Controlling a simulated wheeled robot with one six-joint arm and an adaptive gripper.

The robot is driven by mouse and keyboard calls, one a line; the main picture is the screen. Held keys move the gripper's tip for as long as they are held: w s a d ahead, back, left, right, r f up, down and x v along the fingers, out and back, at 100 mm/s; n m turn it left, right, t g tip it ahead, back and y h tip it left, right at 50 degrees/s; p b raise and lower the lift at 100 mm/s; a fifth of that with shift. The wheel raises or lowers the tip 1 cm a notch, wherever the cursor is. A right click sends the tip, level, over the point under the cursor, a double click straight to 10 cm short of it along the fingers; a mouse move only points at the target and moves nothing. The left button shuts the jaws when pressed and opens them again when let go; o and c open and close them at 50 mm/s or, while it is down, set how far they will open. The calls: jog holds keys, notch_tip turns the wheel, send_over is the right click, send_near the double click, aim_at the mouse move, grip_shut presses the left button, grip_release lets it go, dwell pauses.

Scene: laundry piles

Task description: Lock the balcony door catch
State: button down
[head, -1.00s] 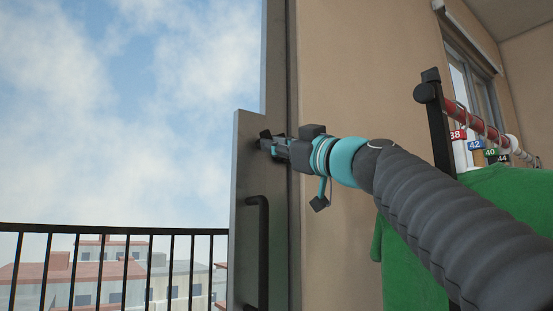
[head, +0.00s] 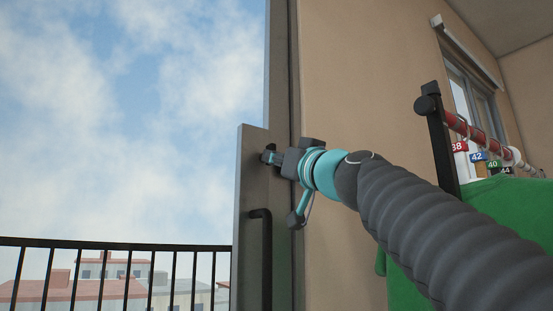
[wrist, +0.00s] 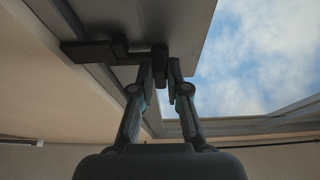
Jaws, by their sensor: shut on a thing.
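The balcony door (head: 251,187) is a grey metal leaf at the centre of the head view, with a long black pull handle (head: 266,260) below my gripper. The catch (head: 267,150) is a small dark piece on the door face, mostly covered by my fingers. My gripper (head: 274,158) reaches it from the right and is shut on it. In the wrist view, the dark end of the catch (wrist: 159,53) shows at my fingertips (wrist: 162,66). I cannot tell whether the catch is locked.
A balcony railing (head: 110,243) stands at the left. A clothes rack with a red rail (head: 478,133) and a green garment (head: 500,235) stands right, close to my arm.

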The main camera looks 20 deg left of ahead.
jog(key=c, duration=1.2)
grip_release()
jog(key=shift+o, duration=0.2)
jog(key=v, duration=1.2)
